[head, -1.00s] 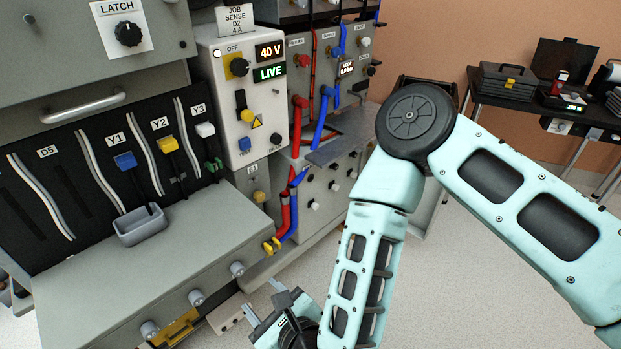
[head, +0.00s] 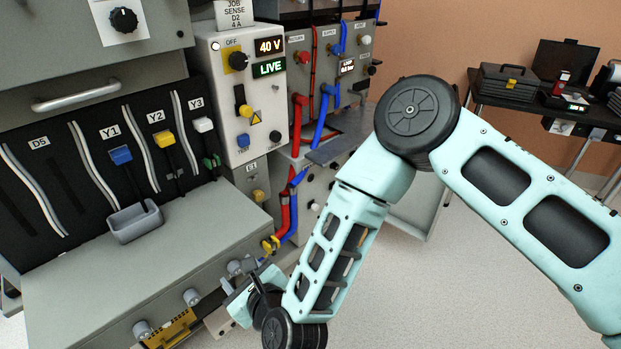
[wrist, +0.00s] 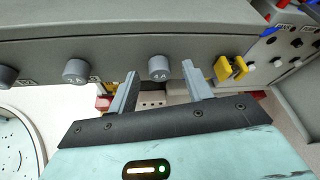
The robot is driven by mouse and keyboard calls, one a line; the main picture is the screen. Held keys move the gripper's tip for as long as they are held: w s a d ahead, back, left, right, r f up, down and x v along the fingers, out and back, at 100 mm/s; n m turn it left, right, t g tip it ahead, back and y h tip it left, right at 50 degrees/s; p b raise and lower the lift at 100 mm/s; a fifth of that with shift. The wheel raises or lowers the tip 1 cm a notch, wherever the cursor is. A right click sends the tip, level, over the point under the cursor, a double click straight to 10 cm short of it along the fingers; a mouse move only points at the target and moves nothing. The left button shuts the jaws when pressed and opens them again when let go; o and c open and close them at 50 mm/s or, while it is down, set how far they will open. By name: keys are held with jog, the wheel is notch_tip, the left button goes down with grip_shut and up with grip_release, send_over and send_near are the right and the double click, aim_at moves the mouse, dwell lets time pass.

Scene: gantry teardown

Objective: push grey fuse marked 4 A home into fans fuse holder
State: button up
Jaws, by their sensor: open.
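My gripper (wrist: 158,74) is open, with its two fingers pointing at the front edge of the grey cabinet ledge. A grey round fuse cap (wrist: 160,68) shows in the gap between the fingertips, with no visible grip on it. Its marking is too small to read surely. A second grey cap (wrist: 75,72) is left of the fingers, and a third (wrist: 8,76) is at the left edge. In the head view my gripper (head: 247,287) is low, beside the right end of the ledge, near the rightmost grey cap (head: 236,268). I cannot tell how deep the caps sit.
Yellow connectors (wrist: 231,68) stick out just right of the fingers. In the head view, red and blue hoses (head: 287,215) run down beside them. A yellow-black piece (head: 172,330) is under the ledge. The panel reads 40 V and LIVE. Open floor is at right.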

grip_shut()
jog(key=s+d, duration=0.5)
jog(key=shift+s, duration=0.15)
dwell(0.9)
jog(key=shift+d, duration=0.1)
